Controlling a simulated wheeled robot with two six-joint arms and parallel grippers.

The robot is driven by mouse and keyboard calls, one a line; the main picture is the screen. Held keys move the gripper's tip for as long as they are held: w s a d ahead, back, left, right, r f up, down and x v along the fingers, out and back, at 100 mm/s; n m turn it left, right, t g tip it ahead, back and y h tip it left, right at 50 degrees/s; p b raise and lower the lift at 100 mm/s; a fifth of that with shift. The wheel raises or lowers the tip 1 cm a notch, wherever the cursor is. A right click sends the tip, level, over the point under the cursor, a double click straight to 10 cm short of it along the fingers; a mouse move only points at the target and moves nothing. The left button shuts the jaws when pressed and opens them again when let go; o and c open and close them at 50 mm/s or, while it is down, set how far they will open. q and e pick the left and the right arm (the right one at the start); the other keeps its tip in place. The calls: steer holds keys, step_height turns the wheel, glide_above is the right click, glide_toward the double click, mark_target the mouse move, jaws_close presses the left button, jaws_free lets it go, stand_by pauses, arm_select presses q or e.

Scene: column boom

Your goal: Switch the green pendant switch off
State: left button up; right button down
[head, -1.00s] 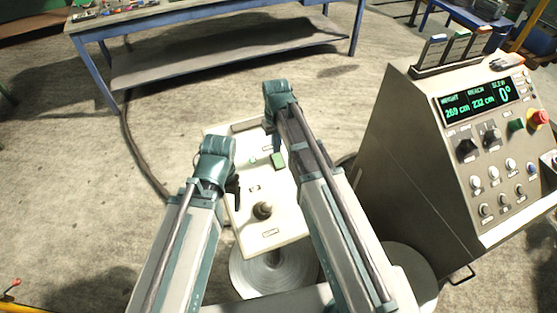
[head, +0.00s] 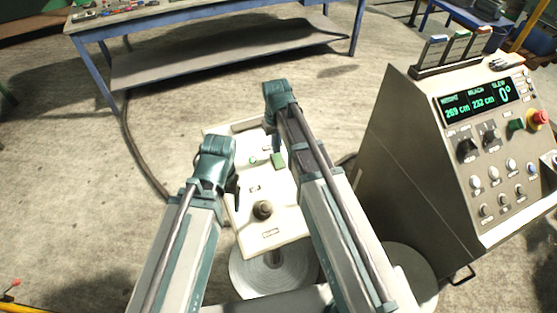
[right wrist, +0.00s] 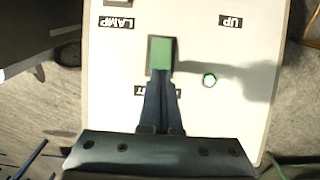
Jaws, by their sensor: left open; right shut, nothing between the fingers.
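The green switch (head: 278,160) is a rectangular rocker in a dark frame on the white pendant panel (head: 283,220). In the right wrist view the green switch (right wrist: 161,54) is just beyond the fingertips of my right gripper (right wrist: 162,76). Those fingers are shut together and empty, with tips at the near edge of the switch; I cannot tell whether they touch it. My left gripper (head: 235,188) hangs open and empty over the panel's left edge.
A grey control console (head: 410,160) stands at right. A blue-legged workbench (head: 220,60) stands behind, with open floor between.

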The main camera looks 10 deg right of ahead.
mark_target(277, 156)
steer(key=shift+f+b, duration=0.9)
steer(key=shift+f, duration=0.05)
stand_by(0.7)
steer(key=shift+r, duration=0.15)
step_height(277, 156, up, 7)
steer(key=p, duration=0.7)
stand_by(0.3)
